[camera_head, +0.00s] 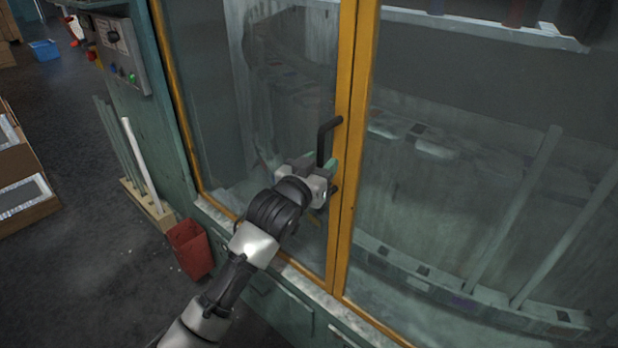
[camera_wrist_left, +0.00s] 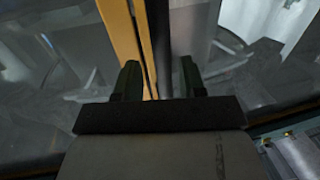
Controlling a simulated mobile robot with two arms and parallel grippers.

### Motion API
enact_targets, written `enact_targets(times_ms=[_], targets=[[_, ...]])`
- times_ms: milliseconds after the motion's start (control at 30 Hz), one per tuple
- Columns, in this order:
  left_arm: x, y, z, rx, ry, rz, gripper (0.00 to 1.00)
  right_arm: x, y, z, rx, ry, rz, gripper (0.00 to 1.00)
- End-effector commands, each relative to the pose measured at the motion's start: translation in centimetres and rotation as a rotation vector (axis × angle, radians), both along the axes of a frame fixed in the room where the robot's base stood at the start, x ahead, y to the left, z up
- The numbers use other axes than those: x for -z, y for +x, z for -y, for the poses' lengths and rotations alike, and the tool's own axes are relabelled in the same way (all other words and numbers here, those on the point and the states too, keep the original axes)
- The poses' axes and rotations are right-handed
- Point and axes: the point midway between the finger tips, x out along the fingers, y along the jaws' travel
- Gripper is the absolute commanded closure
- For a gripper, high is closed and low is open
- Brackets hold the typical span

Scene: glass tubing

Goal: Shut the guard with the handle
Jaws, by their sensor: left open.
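The guard is a pair of glass panels in yellow frames (camera_head: 348,150) on a green cabinet. Two yellow uprights stand side by side at its middle, with a narrow dark line between them. The black handle (camera_head: 325,140) is an upright bar on the left panel's upright. My left gripper (camera_head: 320,163) is open at the handle's lower part and hides its lower end partly. In the left wrist view, its two fingers (camera_wrist_left: 160,80) stand apart on either side of a yellow upright and a dark strip. I cannot tell whether they touch the handle. My right gripper is out of view.
A control panel (camera_head: 122,52) with buttons is on the cabinet's left side. A red bin (camera_head: 190,249) and a wooden rack (camera_head: 150,209) with upright rods stand on the floor there. Boxes (camera_head: 22,180) are at the far left. The dark floor between is clear.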

Motion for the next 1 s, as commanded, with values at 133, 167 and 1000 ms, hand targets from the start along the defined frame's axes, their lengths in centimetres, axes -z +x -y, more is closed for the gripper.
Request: enact_targets(times_ms=[133,167,1000], targets=[[0.4,-2.1,-1.0,0.001,0.000,0.002,0.59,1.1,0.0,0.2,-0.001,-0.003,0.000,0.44],[0.4,-2.6,-1.3,0.001,0.000,0.001,0.59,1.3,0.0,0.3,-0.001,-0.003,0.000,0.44],[0.0,-9.0,-4.3,0.002,0.000,0.000,0.59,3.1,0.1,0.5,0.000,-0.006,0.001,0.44]])
